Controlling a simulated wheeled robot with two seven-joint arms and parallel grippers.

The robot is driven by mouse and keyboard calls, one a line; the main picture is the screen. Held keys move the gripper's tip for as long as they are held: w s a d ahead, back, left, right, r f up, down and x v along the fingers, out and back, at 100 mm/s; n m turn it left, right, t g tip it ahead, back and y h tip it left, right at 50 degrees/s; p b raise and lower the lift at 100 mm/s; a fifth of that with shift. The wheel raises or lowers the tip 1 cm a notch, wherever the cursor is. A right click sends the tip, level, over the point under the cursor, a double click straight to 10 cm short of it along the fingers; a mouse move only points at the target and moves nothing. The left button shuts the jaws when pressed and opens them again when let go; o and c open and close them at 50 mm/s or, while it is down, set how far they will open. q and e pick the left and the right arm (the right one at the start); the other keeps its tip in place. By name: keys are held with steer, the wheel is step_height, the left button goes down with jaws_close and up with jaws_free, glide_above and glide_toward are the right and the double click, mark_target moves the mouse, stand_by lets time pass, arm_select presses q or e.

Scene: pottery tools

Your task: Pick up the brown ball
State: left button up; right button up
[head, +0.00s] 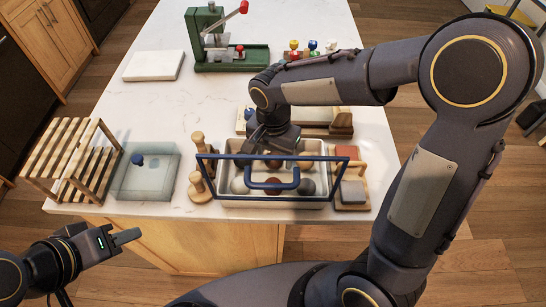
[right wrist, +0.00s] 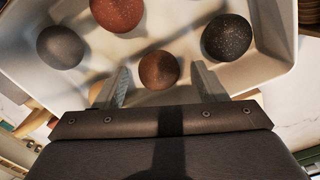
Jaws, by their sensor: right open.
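A brown ball (right wrist: 158,70) lies in a white tray (right wrist: 275,75), between the fingertips of my right gripper (right wrist: 161,78) in the right wrist view. The gripper is open, with a gap on both sides of the ball; I cannot tell whether the fingers are at its height. In the head view the right gripper (head: 270,145) points down into the tray (head: 272,202), hiding part of the balls at its back. A redder ball (right wrist: 117,12) lies close by. My left gripper (head: 125,237) is off the table at lower left; its jaw gap is not clear.
A grey ball (right wrist: 60,47) and a dark speckled ball (right wrist: 228,37) lie near the brown one. A blue handle frame (head: 272,187) spans the tray. Wooden tools (head: 200,180) stand left of it, a wooden block holder (head: 350,185) right.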

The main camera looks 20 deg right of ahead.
steer(key=shift+f, duration=0.5)
steer(key=shift+c, duration=0.2)
steer(key=c, duration=1)
steer(key=shift+r, duration=0.2)
